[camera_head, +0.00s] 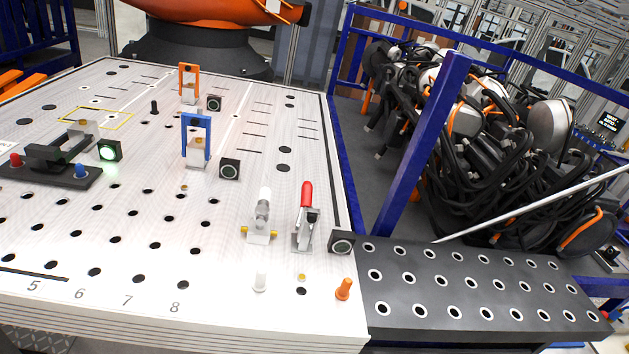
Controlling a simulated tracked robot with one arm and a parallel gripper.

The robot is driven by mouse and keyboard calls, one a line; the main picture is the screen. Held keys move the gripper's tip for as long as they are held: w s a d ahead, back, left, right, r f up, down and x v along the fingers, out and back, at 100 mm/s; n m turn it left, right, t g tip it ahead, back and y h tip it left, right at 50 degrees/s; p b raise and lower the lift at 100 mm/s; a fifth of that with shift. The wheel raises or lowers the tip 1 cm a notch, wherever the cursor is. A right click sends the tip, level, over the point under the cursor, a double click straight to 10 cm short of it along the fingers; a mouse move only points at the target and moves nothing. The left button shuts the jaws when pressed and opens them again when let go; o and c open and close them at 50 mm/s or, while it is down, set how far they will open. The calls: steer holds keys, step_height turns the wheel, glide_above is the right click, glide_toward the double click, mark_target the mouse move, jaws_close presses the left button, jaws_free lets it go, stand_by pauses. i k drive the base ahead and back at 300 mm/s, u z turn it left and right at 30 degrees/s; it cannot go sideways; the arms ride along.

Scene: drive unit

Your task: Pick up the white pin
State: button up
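A small white pin (260,281) stands upright near the front edge of the white perforated table top (210,270), right of the printed number 8. An orange pin (344,289) stands to its right at the table's corner, leaning slightly in the picture. A yellow-rimmed hole lies between the two pins. Behind the white pin is a metal fixture (263,220) with a white top and brass-coloured ends. My gripper is not in view, so I cannot tell its state or where it is relative to the pin.
A red-handled toggle clamp (305,215) stands behind the pins, beside a black square block (341,242). A dark perforated shelf (470,285) adjoins the table on the right. Blue and orange arches (196,140) stand further back.

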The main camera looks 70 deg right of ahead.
mark_target(259, 284)
steer(key=z, duration=1.25)
steer(key=k, duration=0.5)
steer(key=z, duration=0.1)
steer(key=i, duration=0.55)
steer(key=u, duration=0.15)
steer(key=k, duration=0.5)
steer(key=u, duration=0.5)
steer(key=i, duration=0.9)
